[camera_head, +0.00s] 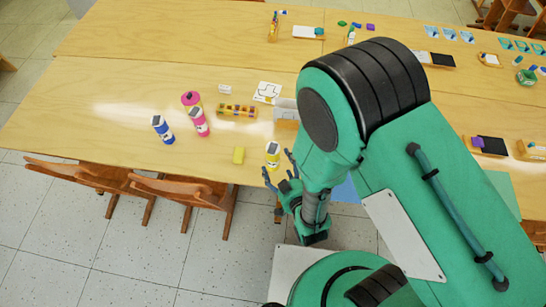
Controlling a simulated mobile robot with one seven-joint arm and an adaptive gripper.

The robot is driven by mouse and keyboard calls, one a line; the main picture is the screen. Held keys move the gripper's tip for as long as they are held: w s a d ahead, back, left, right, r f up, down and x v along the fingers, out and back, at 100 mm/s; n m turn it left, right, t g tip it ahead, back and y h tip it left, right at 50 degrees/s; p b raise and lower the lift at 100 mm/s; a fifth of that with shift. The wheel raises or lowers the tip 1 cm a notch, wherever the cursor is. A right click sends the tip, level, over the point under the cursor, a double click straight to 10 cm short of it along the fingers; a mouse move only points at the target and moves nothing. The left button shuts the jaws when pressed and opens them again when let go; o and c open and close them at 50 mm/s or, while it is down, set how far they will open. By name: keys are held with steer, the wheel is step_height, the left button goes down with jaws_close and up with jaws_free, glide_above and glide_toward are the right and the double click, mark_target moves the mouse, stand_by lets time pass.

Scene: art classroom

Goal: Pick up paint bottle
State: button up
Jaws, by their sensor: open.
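A wider pink container (190,100) stands behind the pink bottle. My gripper (277,170) is open, with its fingers beside and just in front of the yellow bottle. From this view I cannot tell whether a finger touches it. My arm hides the table to the right of the gripper.
A wooden paint rack (237,111) and a white puzzle-like card (267,92) lie behind. Wooden chairs (184,188) stand against the near edge of the table (90,110). The table's left part is clear.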

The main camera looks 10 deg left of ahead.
mark_target(276, 145)
steer(key=shift+b+x, duration=0.55)
steer(key=shift+x, duration=2.55)
steer(key=shift+c, duration=0.5)
steer(key=c, duration=1.5)
steer(key=shift+c, duration=0.2)
steer(key=shift+r, duration=0.1)
steer(key=shift+r+p, duration=1.3)
steer(key=shift+r, duration=3.6)
